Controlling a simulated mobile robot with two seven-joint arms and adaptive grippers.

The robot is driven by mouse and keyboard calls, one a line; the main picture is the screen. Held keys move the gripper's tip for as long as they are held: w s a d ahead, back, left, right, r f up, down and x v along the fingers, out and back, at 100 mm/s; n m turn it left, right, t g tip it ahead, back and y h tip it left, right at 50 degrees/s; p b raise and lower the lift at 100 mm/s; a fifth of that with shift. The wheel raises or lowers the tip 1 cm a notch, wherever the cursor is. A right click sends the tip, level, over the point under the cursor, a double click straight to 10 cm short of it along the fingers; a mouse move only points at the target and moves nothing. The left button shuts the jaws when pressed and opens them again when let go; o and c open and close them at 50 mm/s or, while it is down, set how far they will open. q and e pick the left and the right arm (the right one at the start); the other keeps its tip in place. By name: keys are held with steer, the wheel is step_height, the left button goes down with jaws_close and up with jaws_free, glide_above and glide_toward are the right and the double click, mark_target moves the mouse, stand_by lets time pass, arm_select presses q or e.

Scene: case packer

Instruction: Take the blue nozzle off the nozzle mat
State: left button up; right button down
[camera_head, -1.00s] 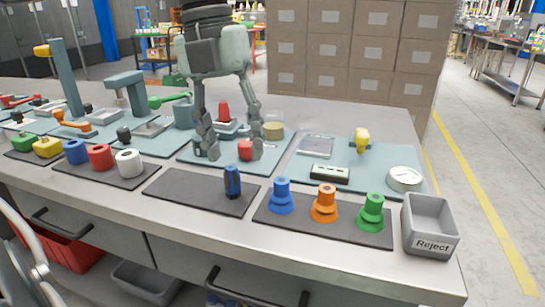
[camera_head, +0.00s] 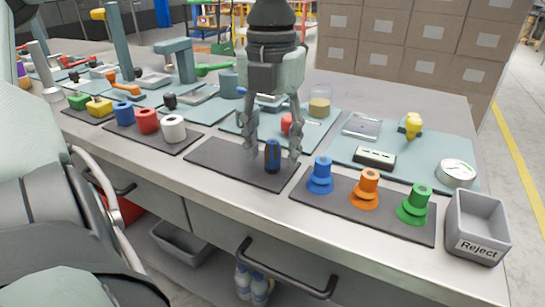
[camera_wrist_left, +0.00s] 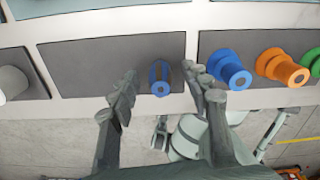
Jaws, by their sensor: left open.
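The blue nozzle (camera_head: 320,175) stands upright on the dark nozzle mat (camera_head: 394,223), left of an orange nozzle (camera_head: 364,189) and a green nozzle (camera_head: 414,205). It also shows in the left wrist view (camera_wrist_left: 229,70), just right of the right-hand finger. My left gripper (camera_head: 272,155) points down and is open, left of the blue nozzle and apart from it. Its fingers lie on either side of a dark blue and black cylinder (camera_head: 272,158) standing on another dark mat. I cannot tell whether they touch it. The left wrist view shows the spread fingers (camera_wrist_left: 165,90). My right gripper is not in view.
A grey Reject bin (camera_head: 478,222) stands right of the nozzle mat. Behind are a gauge (camera_head: 456,172), a black device (camera_head: 374,158) and a yellow-topped item (camera_head: 412,125). Blue, red and white rolls (camera_head: 147,121) stand at left. The bench's front edge is clear.

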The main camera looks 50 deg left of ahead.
arm_select(q)
jaws_close()
steer(key=shift+r, duration=0.1)
